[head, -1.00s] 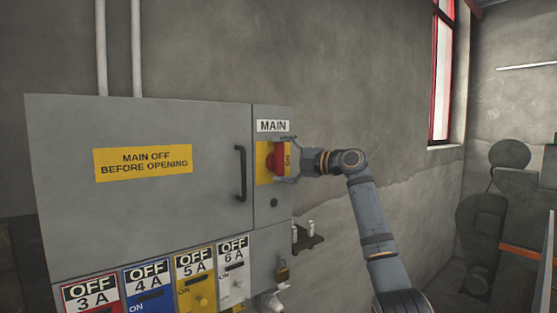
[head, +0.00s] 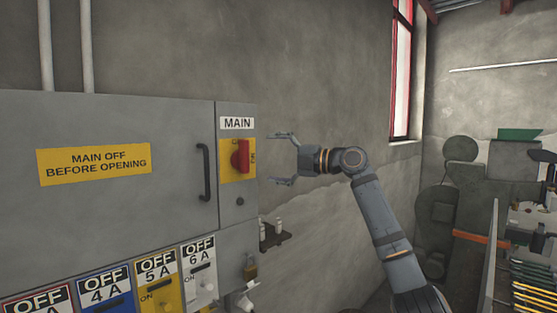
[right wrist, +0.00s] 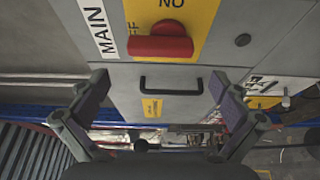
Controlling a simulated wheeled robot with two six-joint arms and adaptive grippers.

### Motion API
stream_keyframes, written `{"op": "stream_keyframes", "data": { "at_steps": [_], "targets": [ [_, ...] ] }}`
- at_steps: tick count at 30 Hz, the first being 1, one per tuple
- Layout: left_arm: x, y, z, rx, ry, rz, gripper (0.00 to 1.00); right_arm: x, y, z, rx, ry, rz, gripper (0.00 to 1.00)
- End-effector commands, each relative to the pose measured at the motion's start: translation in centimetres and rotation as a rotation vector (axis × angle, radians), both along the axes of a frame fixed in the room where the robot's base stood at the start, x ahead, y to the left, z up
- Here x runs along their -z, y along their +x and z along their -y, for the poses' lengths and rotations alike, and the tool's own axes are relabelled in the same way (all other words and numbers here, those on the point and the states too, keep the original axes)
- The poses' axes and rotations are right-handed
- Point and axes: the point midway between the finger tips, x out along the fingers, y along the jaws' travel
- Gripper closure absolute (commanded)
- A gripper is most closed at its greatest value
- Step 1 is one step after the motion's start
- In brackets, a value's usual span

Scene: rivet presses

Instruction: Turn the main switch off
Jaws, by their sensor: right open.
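The main switch has a red handle (head: 240,156) on a yellow plate (head: 231,173) under the MAIN label. The handle stands upright, its upper end by the OFF mark; the ON mark is to its right. The right wrist view also shows the red handle (right wrist: 160,46), turned sideways in that picture, with its left end beside the partly hidden OFF lettering. My right gripper (head: 276,158) is open and empty, to the right of the switch and apart from it. Its spread fingers (right wrist: 160,88) show in the right wrist view with nothing between them. My left gripper is out of view.
The grey cabinet (head: 100,125) has a black door handle (head: 204,172) left of the switch. Coloured breaker panels (head: 160,282) line its lower part. A small shelf (head: 275,238) with bottles is on the wall below my right gripper. Machinery stands at the far right.

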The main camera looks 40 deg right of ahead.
Motion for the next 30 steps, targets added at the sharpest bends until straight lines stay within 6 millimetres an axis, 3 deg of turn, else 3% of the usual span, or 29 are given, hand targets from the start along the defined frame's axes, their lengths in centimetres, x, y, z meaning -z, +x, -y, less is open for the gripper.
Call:
{"op": "stream_keyframes", "data": {
  "at_steps": [8,25,28,30],
  "targets": [
    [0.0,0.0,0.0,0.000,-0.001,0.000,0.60,0.0,-2.5,1.3,0.001,0.000,0.000,0.00],
    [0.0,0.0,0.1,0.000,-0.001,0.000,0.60,0.0,-2.6,1.4,0.000,0.001,0.000,0.00],
    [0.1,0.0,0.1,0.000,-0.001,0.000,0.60,1.3,-1.7,1.8,0.014,0.030,-0.026,0.00],
    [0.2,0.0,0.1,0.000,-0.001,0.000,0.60,4.0,0.0,2.6,0.049,0.089,-0.080,0.00]
  ]
}}
